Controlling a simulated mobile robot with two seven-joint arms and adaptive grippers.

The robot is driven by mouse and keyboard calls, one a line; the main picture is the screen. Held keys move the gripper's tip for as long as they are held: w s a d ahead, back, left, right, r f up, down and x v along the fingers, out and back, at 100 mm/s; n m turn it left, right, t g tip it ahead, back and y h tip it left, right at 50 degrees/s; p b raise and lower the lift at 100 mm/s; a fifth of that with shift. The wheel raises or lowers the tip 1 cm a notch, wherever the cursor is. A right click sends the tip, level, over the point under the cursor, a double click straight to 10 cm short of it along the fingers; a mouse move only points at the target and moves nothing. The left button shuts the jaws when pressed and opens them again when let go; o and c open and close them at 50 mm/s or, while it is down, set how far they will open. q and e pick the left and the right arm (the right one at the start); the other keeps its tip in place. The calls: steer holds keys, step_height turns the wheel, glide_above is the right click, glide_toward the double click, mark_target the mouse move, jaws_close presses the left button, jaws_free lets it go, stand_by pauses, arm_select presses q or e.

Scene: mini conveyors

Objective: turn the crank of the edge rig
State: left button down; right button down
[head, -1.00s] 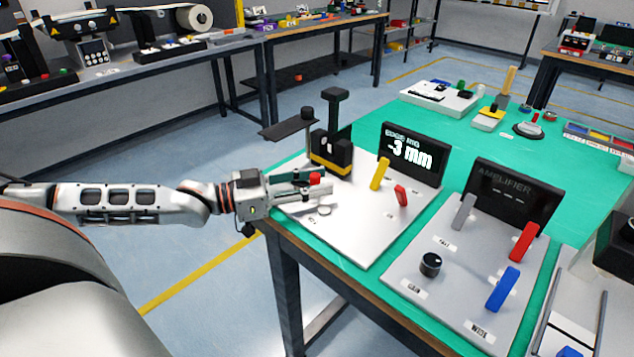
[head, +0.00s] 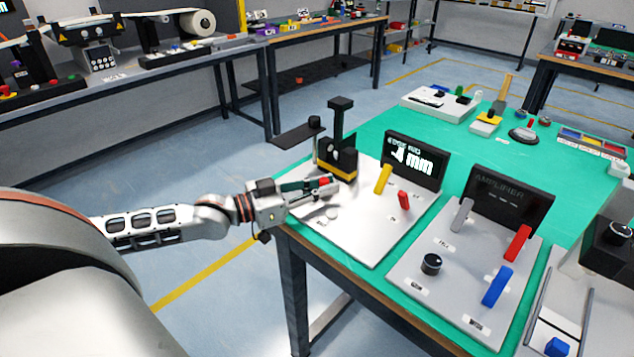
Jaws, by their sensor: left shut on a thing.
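The edge rig is a pale panel (head: 365,240) at the left end of the green table, with a black display (head: 412,162) that seems to read -4 mm. A black sensor post (head: 337,140) with a yellow band, a yellow lever (head: 383,179) and a red lever (head: 403,200) stand on it. My left gripper (head: 322,186) is low over the panel's left edge, its fingers shut around the small red crank knob (head: 324,181). The fingers hide most of the crank. My right gripper is not in view.
The amplifier panel (head: 455,285), with a black dial (head: 431,264) and several levers, lies to the right. The sensor post and its side plate (head: 298,135) rise just beyond my gripper. The floor left of the table is clear.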

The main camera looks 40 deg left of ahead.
arm_select(q)
steer(key=y+p, duration=0.1)
steer(key=p, duration=0.1)
steer(key=r+n+t+y+p, duration=0.1)
steer(key=shift+w+r+p, duration=0.1)
steer(key=shift+w+p, duration=0.15)
steer(key=shift+p, duration=0.15)
steer(key=shift+w+a+n+t+y+p, duration=0.15)
steer(key=shift+n+t+y+p, duration=0.15)
steer(key=shift+n+y+p, duration=0.6)
steer(key=y+p, duration=0.1)
steer(key=p, duration=0.1)
steer(key=f+n+y+p, duration=0.1)
steer(key=p, duration=0.1)
steer(key=shift+w+a, duration=0.15)
steer(key=shift+w, duration=0.15)
steer(key=shift+a+f+n+t+y+p, duration=0.15)
steer(key=shift+n+t+y+p, duration=0.15)
steer(key=shift+y+p, duration=0.2)
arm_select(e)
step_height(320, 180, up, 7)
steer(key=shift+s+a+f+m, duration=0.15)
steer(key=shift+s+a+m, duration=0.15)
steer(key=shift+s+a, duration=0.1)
arm_select(q)
steer(key=c, duration=2)
jaws_free()
steer(key=shift+w, duration=0.1)
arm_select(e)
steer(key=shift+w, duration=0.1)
